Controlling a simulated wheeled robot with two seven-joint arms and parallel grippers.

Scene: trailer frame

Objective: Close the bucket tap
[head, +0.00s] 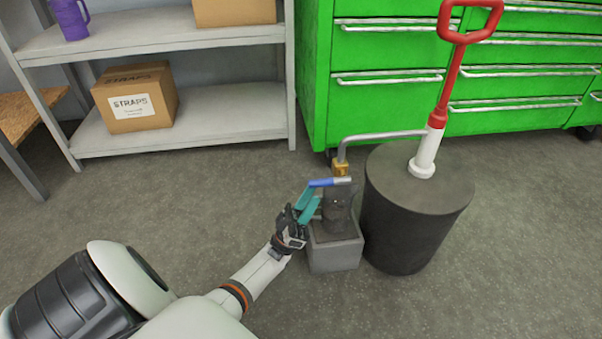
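The tap is a brass valve (341,169) on a bent grey pipe (385,135), with a blue lever handle (322,182) pointing left, roughly level. Below it a dark see-through bucket (338,212) stands on a grey block (335,254). My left gripper (316,197) has teal fingers that look spread apart. It is just left of the bucket and below the blue handle. The upper fingertip overlaps or nearly meets the handle's underside; I cannot tell whether they touch. My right gripper is not in view.
A dark barrel (412,225) with a red and white hand pump (437,115) stands right of the bucket. Green drawer cabinets (385,105) stand behind. A grey shelf (215,112) at back left holds cardboard boxes (135,97) and a purple jug (70,18). Floor in front is clear.

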